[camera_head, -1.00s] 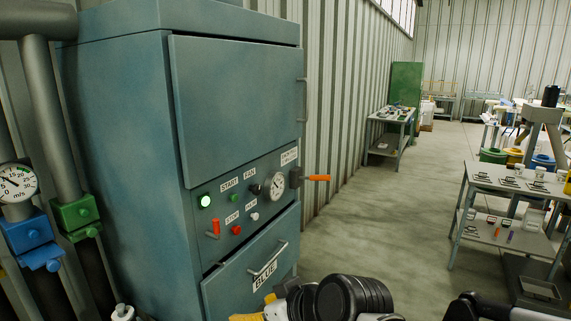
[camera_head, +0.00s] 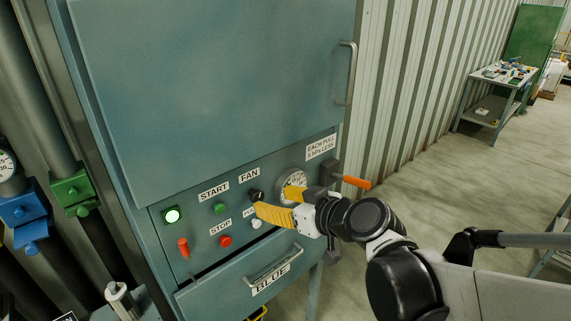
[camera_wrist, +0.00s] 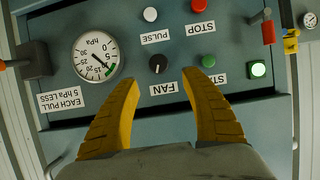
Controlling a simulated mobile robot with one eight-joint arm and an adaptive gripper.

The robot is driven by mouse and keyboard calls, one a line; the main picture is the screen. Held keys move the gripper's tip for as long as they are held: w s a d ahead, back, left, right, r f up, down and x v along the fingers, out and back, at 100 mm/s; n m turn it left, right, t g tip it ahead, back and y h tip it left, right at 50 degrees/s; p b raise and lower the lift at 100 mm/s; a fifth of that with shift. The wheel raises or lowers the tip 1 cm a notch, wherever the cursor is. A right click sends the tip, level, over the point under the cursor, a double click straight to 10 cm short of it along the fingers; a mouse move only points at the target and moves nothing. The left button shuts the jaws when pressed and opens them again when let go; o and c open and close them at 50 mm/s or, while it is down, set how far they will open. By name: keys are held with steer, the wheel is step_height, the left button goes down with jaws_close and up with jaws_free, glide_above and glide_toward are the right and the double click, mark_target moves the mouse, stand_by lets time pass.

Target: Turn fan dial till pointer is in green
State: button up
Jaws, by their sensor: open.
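The fan dial is a black round knob (camera_wrist: 158,63) with a light pointer mark, above the upside-down FAN label (camera_wrist: 164,89) in the wrist view. In the head view, the knob (camera_head: 255,196) shows just beyond a yellow fingertip. My gripper (camera_wrist: 160,80) is open and empty, its two yellow fingers apart below the knob in the wrist view, one to each side. The white round hPa gauge (camera_wrist: 96,57) has a short green arc at lower right. Its dark pointer slants toward that arc; I cannot tell if it is inside. In the head view, a finger partly covers the gauge (camera_head: 290,181).
Close around the knob are the green START button (camera_head: 219,208), red STOP button (camera_head: 225,241) and white PULSE button (camera_head: 257,223). A red lever (camera_head: 183,247) is at left. An orange-handled lever (camera_head: 356,182) sticks out at right, near my gripper. A drawer handle (camera_head: 272,263) is below.

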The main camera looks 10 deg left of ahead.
mark_target(259, 196)
steer(key=b+x, duration=0.1)
steer(key=x, duration=0.7)
steer(key=shift+w+a+f, duration=0.15)
steer(key=shift+w+f, duration=0.05)
steer(key=shift+c, duration=0.4)
steer(key=c, duration=1.1)
